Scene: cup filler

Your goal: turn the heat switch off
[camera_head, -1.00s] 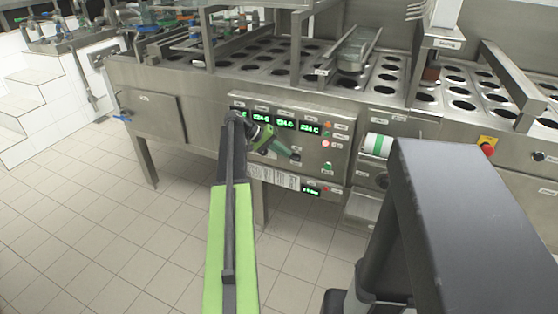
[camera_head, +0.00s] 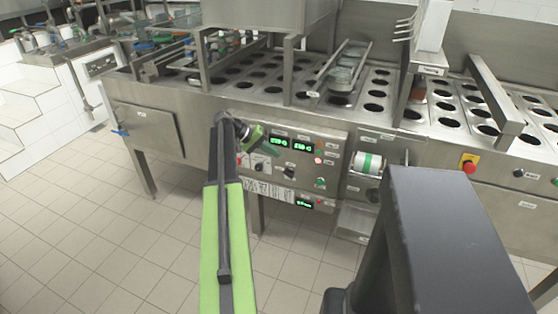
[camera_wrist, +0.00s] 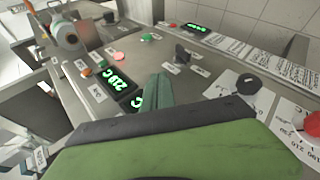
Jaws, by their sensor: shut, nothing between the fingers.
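The control panel (camera_head: 335,145) on the steel machine's front carries the switches, and it also shows in the wrist view (camera_wrist: 205,72). One black knob (camera_wrist: 182,54) sits on the bare panel. Another black knob (camera_wrist: 248,83) sits on a white dial plate. They also show in the head view, the first (camera_head: 290,171) to the right of the second (camera_head: 260,164). The labels are too small to read, so I cannot tell which is the heat switch. My gripper (camera_wrist: 158,90) is shut and empty, in front of the panel near the green displays, apart from both knobs.
A red button (camera_wrist: 311,123) is at the wrist view's right edge. Lit green displays (camera_head: 302,147) and small coloured buttons (camera_head: 320,160) are on the panel. A red emergency stop (camera_head: 468,166) is farther right. The tiled floor (camera_head: 130,235) in front is clear.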

